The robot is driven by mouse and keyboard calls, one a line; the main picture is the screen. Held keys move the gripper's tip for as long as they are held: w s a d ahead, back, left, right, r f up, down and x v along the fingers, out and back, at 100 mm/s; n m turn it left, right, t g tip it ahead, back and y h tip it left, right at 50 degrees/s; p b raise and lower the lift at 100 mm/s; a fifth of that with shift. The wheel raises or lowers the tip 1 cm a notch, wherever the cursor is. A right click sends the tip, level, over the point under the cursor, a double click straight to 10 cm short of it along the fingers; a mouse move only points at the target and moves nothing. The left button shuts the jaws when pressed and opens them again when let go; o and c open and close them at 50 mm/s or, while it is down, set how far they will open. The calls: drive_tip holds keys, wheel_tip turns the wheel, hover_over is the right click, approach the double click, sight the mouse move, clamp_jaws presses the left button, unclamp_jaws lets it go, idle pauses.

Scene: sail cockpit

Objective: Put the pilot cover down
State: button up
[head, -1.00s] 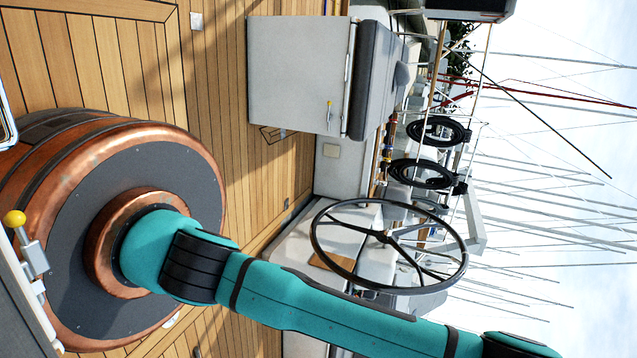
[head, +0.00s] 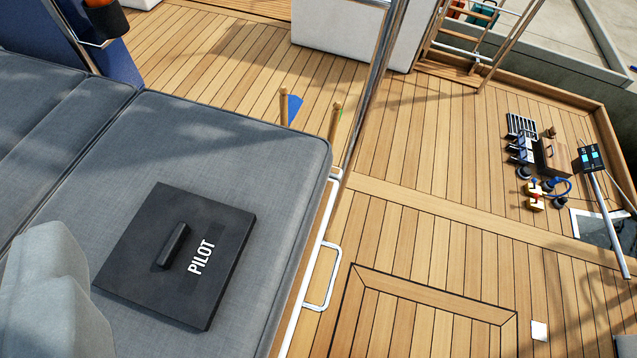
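The pilot cover (head: 218,287) is a flat, dark square panel with white "PILOT" lettering and a raised black bar handle (head: 173,246). It lies flat on the grey seat cushion (head: 225,135), in the lower left of the head view, with its handle side up. Nothing is seen holding the cover. My gripper is not in view, so its state does not show.
A steel pole (head: 372,75) and white rail (head: 321,275) stand along the cushion's right edge. Wooden deck (head: 440,220) is open beyond. Several small items, including a wooden box (head: 553,158), stand at far right, near a leaning pole with a dark panel (head: 592,157).

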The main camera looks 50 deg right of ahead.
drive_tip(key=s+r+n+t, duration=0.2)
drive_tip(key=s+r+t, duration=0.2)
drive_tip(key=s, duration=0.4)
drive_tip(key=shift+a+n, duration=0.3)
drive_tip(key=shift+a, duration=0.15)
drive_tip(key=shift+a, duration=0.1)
